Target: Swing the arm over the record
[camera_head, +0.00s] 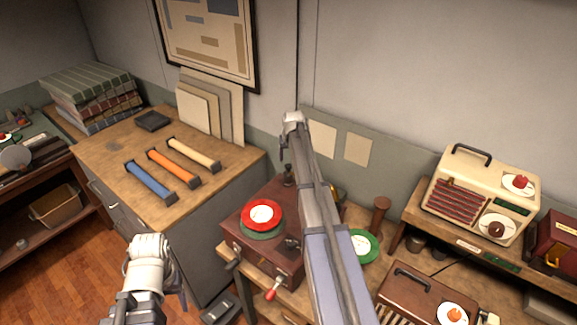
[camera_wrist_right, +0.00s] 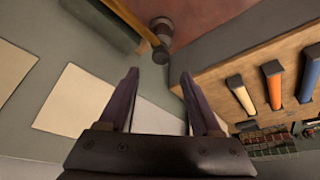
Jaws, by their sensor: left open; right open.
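The red-brown record player (camera_head: 285,200) stands on a wooden bench. A red record (camera_head: 262,213) with a white label lies on its green platter. My right arm crosses in front of the player and hides its right side. My right gripper (camera_head: 284,150) is beyond its back edge. In the right wrist view its jaws (camera_wrist_right: 160,80) are open and empty, with a brass-coloured rod (camera_wrist_right: 145,32) and dark round post (camera_wrist_right: 162,27) past the tips, apart from them. These look like the record arm and its pivot. My left gripper (camera_head: 172,285) is low at the left, away from the player, its fingers unclear.
A crank with a red handle (camera_head: 272,290) sticks out at the front. A green disc (camera_head: 364,246) and cream radio (camera_head: 480,195) are on the right. A counter with blue, orange and cream bars (camera_head: 172,168) is on the left. The wall is close behind.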

